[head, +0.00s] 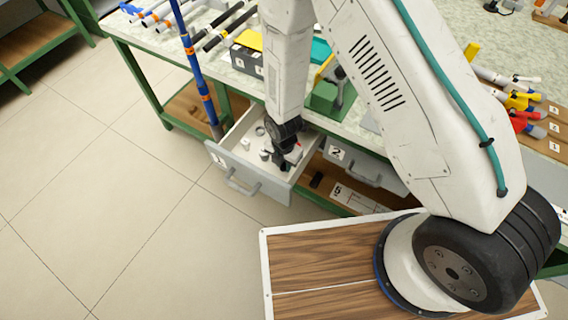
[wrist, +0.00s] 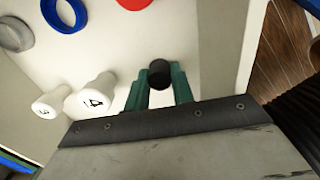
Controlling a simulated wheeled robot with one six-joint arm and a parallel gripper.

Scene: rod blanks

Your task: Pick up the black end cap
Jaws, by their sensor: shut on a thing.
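The black end cap (wrist: 159,74) is a small dark cylinder between the green fingertips of my gripper (wrist: 160,85) in the wrist view. The fingers are shut on it from both sides. In the head view my gripper (head: 284,160) reaches down into the open drawer 1 (head: 262,178) under the workbench. The cap cannot be made out there. From these views I cannot tell whether the cap touches the drawer floor.
In the drawer lie white pieces marked 4 (wrist: 92,97) and 3 (wrist: 50,103), a blue ring (wrist: 64,14), a grey ring (wrist: 15,34) and a red piece (wrist: 133,3). The drawer walls are close around my gripper. Closed drawer 2 (head: 362,166) is to the right. A blue pole (head: 197,70) stands at left.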

